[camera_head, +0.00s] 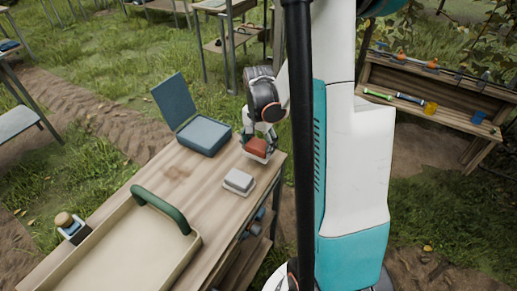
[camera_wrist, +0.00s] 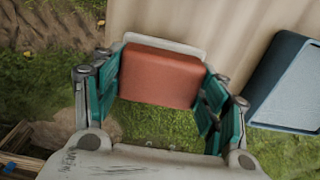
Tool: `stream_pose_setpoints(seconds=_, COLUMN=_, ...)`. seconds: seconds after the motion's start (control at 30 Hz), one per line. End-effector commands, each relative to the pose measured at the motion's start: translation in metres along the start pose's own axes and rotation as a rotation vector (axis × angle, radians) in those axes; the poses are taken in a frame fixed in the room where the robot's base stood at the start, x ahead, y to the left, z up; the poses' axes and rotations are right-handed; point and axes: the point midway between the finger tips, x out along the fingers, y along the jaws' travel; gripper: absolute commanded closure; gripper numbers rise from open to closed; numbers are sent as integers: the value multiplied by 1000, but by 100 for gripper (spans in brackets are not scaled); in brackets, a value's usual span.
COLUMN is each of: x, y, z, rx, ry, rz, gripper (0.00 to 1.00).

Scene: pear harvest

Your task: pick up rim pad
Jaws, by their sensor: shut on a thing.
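The rim pad appears to be the red-orange block (camera_head: 257,146) near the far right corner of the wooden table. My gripper (camera_head: 258,140) reaches down onto it from above. In the wrist view the red block (camera_wrist: 160,76) sits between the teal fingers of my gripper (camera_wrist: 161,90), which is shut on its two sides. A pale tray or holder (camera_wrist: 165,42) shows behind the block's far edge. I cannot tell whether the block still rests on it or is just above it.
An open blue case (camera_head: 204,135) stands left of my gripper. A grey-white block in a pale tray (camera_head: 239,181) lies nearer. A large beige tray with a green handle (camera_head: 130,245) fills the table's near part. A shelf with tools (camera_head: 440,105) stands at right.

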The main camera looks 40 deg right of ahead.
Motion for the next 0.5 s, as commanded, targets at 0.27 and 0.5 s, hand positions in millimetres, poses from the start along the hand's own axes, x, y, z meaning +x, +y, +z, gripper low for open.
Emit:
stream_pose_setpoints(seconds=0.27, x=-74, y=0, z=0, rx=0, ry=0, rz=0, gripper=58)
stream_pose_setpoints(seconds=0.5, x=-127, y=0, z=0, rx=0, ry=0, rz=0, gripper=58)
